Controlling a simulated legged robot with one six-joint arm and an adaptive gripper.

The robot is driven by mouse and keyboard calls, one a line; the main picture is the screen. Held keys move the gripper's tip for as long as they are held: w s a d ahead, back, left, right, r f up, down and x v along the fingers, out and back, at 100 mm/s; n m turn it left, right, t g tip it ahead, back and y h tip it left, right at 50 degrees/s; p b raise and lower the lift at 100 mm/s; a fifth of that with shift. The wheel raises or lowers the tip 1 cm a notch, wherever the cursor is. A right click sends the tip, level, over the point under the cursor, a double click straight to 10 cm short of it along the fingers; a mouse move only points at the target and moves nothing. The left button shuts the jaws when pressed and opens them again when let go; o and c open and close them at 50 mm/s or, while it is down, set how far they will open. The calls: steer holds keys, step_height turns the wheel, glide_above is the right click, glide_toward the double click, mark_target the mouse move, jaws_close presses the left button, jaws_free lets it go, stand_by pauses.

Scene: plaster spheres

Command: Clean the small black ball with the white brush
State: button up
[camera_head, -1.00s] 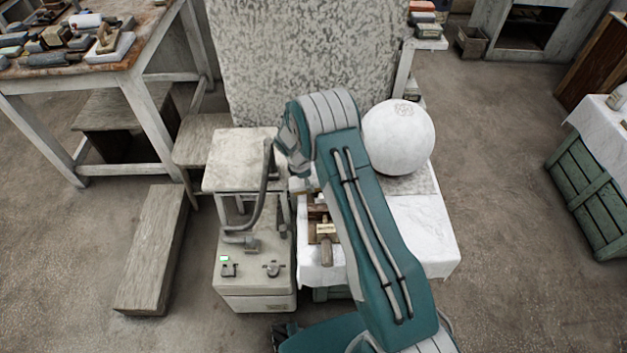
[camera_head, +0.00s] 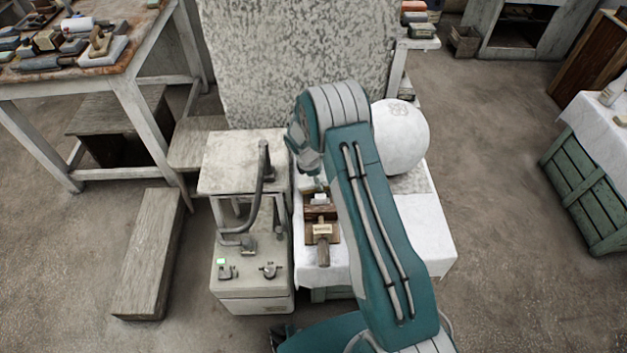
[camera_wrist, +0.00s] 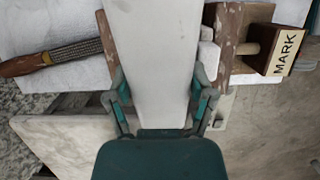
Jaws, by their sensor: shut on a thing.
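In the wrist view my gripper (camera_wrist: 162,100) is shut on a long, pale grey-white, flat-faced piece (camera_wrist: 155,45), which I take for the white brush. It runs from between the fingers to the top edge of the picture; no bristles show. In the head view the gripper is mostly hidden by my arm, low over the left side of the white-covered table (camera_head: 425,235). I cannot make out a small black ball in either current view. A large white plaster sphere (camera_head: 402,138) stands on the table behind my arm, partly covered by it.
A wooden tool with a "MARK" label (camera_wrist: 284,52) lies right of the gripper, and a wooden-handled rasp (camera_wrist: 60,56) lies left. A grey machine (camera_head: 252,275) stands left of the table. A speckled slab (camera_head: 295,60) rises behind. The table's front right is clear.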

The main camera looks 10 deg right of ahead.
mark_target(305, 180)
steer(key=shift+w+a+f, duration=0.15)
steer(key=shift+a+f, duration=0.05)
steer(key=shift+a, duration=0.5)
steer(key=shift+w+a+f, duration=0.15)
steer(key=shift+a+f, duration=0.05)
steer(key=shift+a, duration=0.45)
steer(key=shift+w+a+f, duration=0.15)
steer(key=shift+a+f, duration=0.05)
steer(key=shift+a, duration=0.5)
steer(key=shift+s+d+r, duration=0.2)
steer(key=shift+d+r, duration=0.7)
steer(key=shift+r, duration=0.15)
steer(key=shift+x, duration=0.8)
steer(key=shift+s+d+r, duration=0.1)
steer(key=shift+d+r, duration=0.1)
steer(key=shift+d, duration=0.3)
steer(key=shift+s+d+r, duration=0.1)
steer(key=shift+d+r, duration=0.05)
steer(key=shift+d, duration=0.4)
